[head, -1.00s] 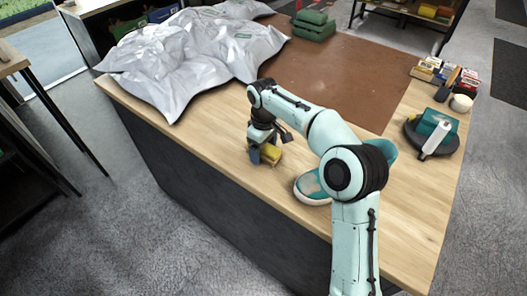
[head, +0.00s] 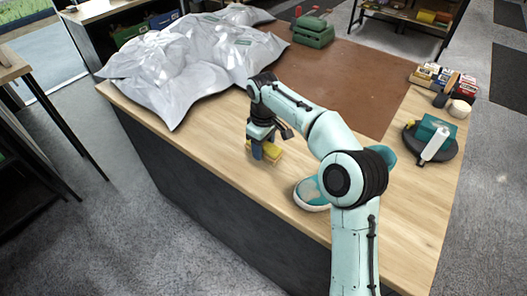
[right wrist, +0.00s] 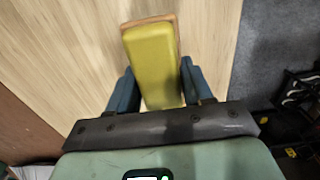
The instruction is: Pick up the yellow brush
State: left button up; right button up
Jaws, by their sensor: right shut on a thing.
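The yellow brush (head: 270,153) is near the front edge of the wooden worktop. In the right wrist view the brush (right wrist: 152,58) shows a yellow top with a tan-brown edge and points away from my palm. My right gripper (head: 260,150) is over the worktop with its fingers pointing down. In the right wrist view the right gripper (right wrist: 158,86) has one dark blue finger on each side of the brush and is shut on its near part. I cannot tell whether the brush touches the wood. My left gripper is not in view.
A teal and white sneaker (head: 312,193) stands right of the gripper, partly behind my arm. Silvery plastic bags (head: 190,60) cover the far left. A brown mat (head: 340,75) lies behind. A round dark tray (head: 440,150) with a white tube (head: 435,145) and small boxes (head: 440,76) are at right.

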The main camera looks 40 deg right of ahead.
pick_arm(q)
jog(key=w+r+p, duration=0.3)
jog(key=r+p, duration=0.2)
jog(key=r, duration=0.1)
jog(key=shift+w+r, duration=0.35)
pick_arm(e)
notch_tip(320, 180, up, 16)
jog(key=shift+r, duration=0.25)
jog(key=o, duration=0.5)
jog(key=shift+c, duration=1.3)
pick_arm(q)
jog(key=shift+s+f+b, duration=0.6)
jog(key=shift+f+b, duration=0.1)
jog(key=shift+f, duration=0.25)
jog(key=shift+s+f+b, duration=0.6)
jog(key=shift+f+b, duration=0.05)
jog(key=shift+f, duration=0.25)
pick_arm(e)
jog(key=s+d+f+g+h, duration=0.1)
jog(key=s+f+h, duration=0.1)
jog(key=s+f, duration=1)
jog(key=shift+s+d+f+h, duration=0.2)
jog(key=shift+s+f+h, duration=0.15)
jog(key=shift+s, duration=0.4)
